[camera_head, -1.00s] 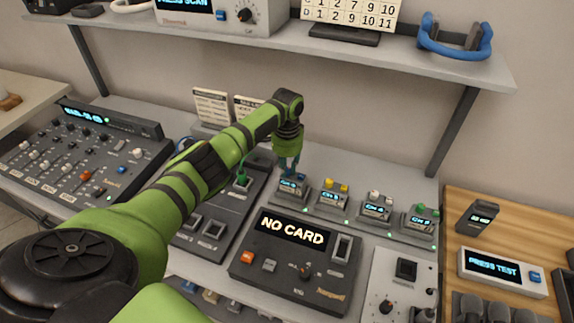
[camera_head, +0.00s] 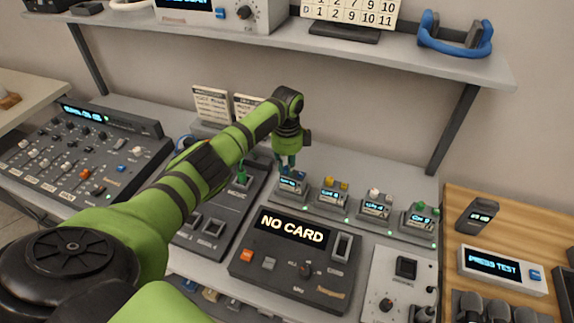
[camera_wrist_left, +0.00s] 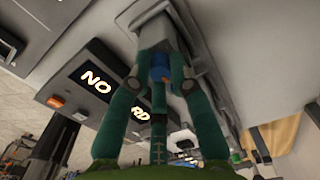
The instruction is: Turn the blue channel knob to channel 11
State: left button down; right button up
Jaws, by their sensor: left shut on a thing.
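My left gripper (camera_head: 286,168) points down at the leftmost of the small channel units in the head view. Its fingers are shut on the blue channel knob, which shows between the fingertips (camera_wrist_left: 160,82) in the left wrist view as a blue knob (camera_wrist_left: 161,69). The fingers hide most of the knob in the head view. The leftmost channel unit (camera_head: 292,186) has a small lit display whose text is too small and partly covered to read surely. My right gripper is not in view.
Beside it stand units with yellow (camera_head: 331,182), white (camera_head: 375,193) and green (camera_head: 421,207) knobs. In front is a dark console (camera_head: 262,255) reading NO CARD. A mixing desk (camera_head: 75,150) is at left. A shelf (camera_head: 385,58) overhangs the back, with a letter-and-number card (camera_head: 350,14).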

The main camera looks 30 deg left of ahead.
aim_at(287, 167)
pick_arm(q)
jog(key=m, duration=0.5)
jog(key=shift+m+b, duration=0.3)
jog(key=shift+b, duration=0.05)
dwell(0.4)
jog(key=c, duration=1.1)
grip_release()
jog(key=shift+r, duration=0.1)
notch_tip(287, 167, up, 12)
